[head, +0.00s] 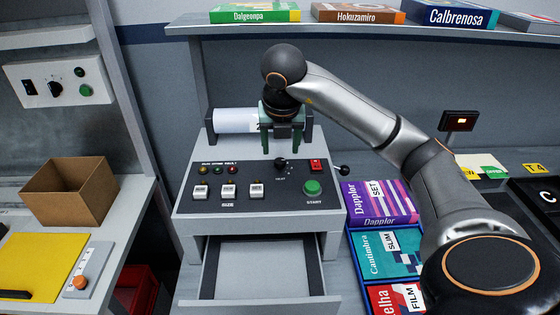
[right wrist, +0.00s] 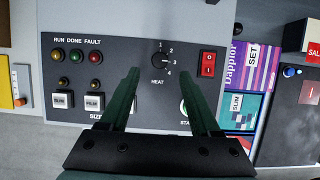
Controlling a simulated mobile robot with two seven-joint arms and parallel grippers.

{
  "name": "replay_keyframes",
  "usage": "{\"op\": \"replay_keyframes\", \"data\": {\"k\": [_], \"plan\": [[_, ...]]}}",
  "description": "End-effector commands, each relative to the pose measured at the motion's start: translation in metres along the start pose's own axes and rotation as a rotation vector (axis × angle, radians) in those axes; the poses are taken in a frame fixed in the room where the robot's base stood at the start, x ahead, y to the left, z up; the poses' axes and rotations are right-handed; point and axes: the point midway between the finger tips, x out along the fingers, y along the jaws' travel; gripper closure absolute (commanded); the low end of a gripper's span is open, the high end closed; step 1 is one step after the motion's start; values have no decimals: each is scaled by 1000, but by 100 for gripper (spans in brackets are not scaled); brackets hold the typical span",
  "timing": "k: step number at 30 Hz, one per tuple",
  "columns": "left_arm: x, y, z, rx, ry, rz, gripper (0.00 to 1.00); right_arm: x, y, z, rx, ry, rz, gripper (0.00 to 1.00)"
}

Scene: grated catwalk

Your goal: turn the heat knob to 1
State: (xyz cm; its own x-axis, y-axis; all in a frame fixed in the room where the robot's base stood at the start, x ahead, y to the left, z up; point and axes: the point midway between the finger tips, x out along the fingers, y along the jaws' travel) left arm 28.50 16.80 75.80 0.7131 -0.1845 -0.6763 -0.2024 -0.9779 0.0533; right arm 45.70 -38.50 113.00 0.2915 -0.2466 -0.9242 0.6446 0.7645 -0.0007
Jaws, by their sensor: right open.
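The heat knob (head: 281,163) is a small black dial on the sloped grey panel of the machine (head: 190,207). In the right wrist view the knob (right wrist: 159,61) sits within an arc of numbers 1 to 4, above the word HEAT. Its light mark seems to point right, toward 3. My right gripper (head: 281,147) is open, with its green fingers pointing at the panel. In the right wrist view the open gripper (right wrist: 162,75) has one finger on each side below the knob, apart from it. My left gripper is not in view.
A red switch (right wrist: 208,64) is right of the knob, and a green START button (head: 313,187) is below right. White size buttons (head: 229,190) are left. An open drawer (head: 262,270) juts out below. Boxed goods (head: 380,203) stand at the right.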

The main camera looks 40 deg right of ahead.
Motion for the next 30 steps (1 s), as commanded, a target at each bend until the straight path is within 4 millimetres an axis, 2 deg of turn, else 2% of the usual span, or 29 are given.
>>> {"op": "replay_keyframes", "data": {"k": [3,9,21,30], "plan": [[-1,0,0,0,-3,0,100,22,-1,0,1,3,-4,36],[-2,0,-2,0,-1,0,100,45,0,0,0,0,-1,36],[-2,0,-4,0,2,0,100,52,0,0,0,-1,0,37],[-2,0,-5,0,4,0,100,51,0,0,0,-1,1,71]]}}
